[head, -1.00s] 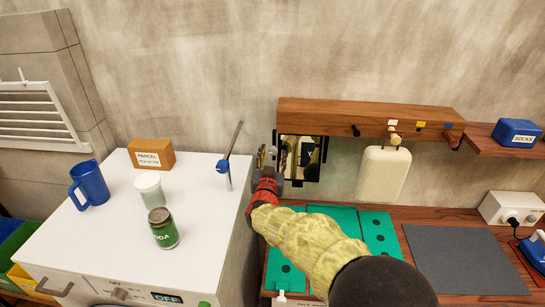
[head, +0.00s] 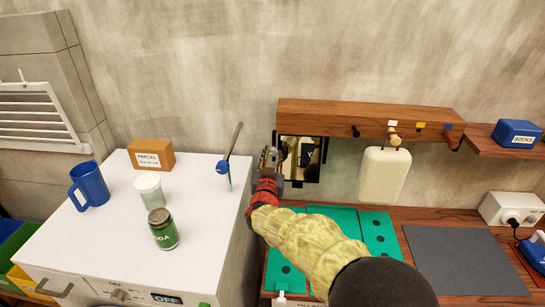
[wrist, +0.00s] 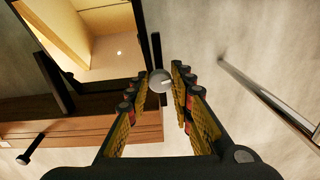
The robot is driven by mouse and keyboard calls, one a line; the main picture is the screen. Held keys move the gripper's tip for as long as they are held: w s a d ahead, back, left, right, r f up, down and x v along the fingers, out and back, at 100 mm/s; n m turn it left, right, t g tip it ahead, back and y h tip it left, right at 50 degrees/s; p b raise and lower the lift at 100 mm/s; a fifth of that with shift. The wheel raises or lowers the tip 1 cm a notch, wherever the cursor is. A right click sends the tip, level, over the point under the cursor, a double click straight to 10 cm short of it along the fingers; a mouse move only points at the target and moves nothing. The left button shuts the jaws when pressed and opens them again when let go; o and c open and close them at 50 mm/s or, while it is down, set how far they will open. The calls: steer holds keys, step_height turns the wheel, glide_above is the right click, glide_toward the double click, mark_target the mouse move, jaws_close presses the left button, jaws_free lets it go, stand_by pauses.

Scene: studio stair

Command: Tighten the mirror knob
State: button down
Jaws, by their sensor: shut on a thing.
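The mirror (head: 311,158) hangs in a dark frame under the wooden shelf in the head view; it fills the upper left of the wrist view (wrist: 95,45). The mirror knob (wrist: 160,80) is a small round grey disc with a pale line across it, beside the mirror frame. My gripper (wrist: 162,82) is shut on the knob, with one finger on each side of it. In the head view my gripper (head: 271,157) is at the mirror's left edge and hides the knob.
The wooden shelf (head: 360,118) with pegs runs above the mirror. Green mats (head: 378,232) lie below.

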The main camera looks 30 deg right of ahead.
steer(key=shift+m+b, duration=0.3)
steer(key=shift+b, duration=0.05)
steer(key=m+b, duration=0.4)
steer(key=b, duration=0.1)
steer(key=shift+f, duration=0.2)
steer(key=m+b, duration=0.6)
steer(key=b, duration=0.1)
steer(key=shift+a+m, duration=0.1)
steer(key=shift+m, duration=0.2)
steer(key=m, duration=0.1)
steer(key=m+b, duration=0.1)
steer(key=m, duration=0.1)
steer(key=m+b, duration=0.1)
steer(key=shift+r+m, duration=0.25)
steer(key=shift+m, duration=2.25)
steer(key=c, duration=1.5)
jaws_free()
steer(key=shift+r, duration=0.1)
steer(key=shift+c, duration=0.2)
